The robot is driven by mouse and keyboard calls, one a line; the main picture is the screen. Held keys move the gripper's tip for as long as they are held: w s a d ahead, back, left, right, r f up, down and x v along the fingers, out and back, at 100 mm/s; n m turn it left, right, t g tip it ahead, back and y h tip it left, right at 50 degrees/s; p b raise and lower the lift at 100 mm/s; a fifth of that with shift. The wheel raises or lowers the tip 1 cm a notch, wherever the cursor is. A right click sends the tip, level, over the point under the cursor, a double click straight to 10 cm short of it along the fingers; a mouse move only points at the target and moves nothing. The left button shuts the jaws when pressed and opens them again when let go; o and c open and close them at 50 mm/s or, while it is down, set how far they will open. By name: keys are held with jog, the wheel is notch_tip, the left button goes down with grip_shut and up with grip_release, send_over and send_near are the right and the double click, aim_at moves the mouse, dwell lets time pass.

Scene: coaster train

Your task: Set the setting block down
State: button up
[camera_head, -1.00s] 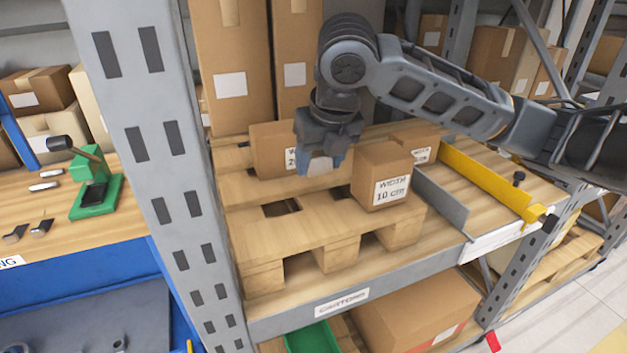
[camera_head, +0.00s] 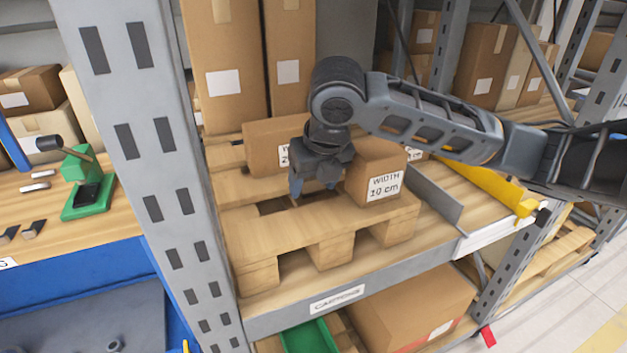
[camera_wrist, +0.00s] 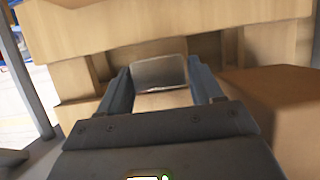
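My gripper (camera_head: 313,186) points down over the wooden pallet (camera_head: 275,233), just left of the carton marked WIDTH 10 cm (camera_head: 373,187). In the wrist view, a small block with a grey face and a pale tan side, which I take as the setting block (camera_wrist: 160,74), sits between the two fingers of my gripper (camera_wrist: 162,88). The fingers touch or nearly touch its sides. In the head view the block is mostly hidden by my gripper. I cannot tell whether it touches the pallet.
A second carton (camera_head: 262,148) stands behind my gripper. A grey rack post (camera_head: 150,170) stands at left. The front of the pallet is clear.

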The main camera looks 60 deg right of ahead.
jog(key=shift+o, duration=1.4)
jog(key=shift+r, duration=0.1)
jog(key=shift+r+p, duration=0.2)
jog(key=shift+p, duration=0.1)
jog(key=v, duration=1.2)
jog(key=shift+f, duration=0.1)
